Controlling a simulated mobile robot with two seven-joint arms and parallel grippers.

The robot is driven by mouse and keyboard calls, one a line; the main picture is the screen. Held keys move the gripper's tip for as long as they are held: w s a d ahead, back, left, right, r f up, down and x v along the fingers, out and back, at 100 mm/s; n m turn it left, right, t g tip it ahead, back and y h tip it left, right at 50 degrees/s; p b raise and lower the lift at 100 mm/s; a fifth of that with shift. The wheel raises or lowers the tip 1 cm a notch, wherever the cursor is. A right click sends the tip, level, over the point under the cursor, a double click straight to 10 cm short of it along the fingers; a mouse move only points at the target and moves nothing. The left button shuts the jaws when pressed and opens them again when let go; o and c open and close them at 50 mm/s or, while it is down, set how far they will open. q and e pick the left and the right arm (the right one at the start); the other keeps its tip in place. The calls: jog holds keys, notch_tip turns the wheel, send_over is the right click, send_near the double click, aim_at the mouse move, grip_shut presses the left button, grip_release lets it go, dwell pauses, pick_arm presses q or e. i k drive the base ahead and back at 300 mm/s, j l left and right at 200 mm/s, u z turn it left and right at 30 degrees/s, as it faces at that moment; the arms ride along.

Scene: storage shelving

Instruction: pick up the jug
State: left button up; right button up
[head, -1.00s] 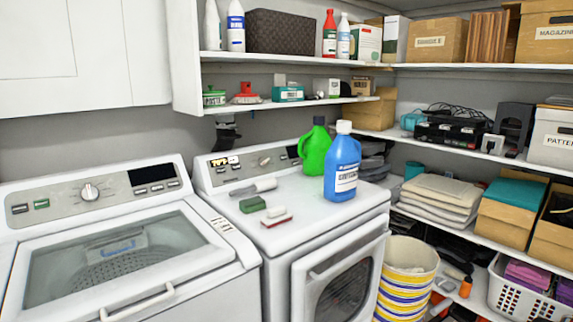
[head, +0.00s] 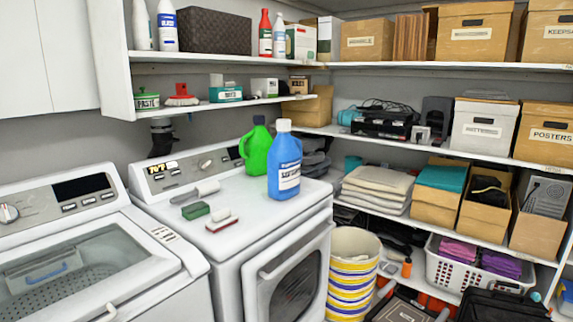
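A green jug (head: 257,152) with a dark cap stands upright on top of the dryer (head: 160,215), toward its back right. A blue bottle-like jug (head: 285,170) with a white cap and a white label stands upright just in front and to the right of it, hiding part of the green one. I cannot tell which of the two the task means. Neither of my grippers shows in the head view.
A green sponge (head: 196,211), a brush (head: 221,222) and a grey-handled tool (head: 195,192) lie left of the jugs. A washer (head: 150,270) stands at left. A striped basket (head: 352,275) stands right of the dryer. Loaded shelves (head: 420,66) line the back and right.

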aim_at(284, 158)
jog(key=i+l+u, duration=0.1)
jog(key=u, duration=0.7)
jog(key=i+l+u, duration=0.15)
jog(key=l+u, duration=0.45)
jog(key=l, duration=0.2)
jog(key=i+l+u, duration=0.1)
jog(key=l, duration=0.75)
jog(key=i+u, duration=0.05)
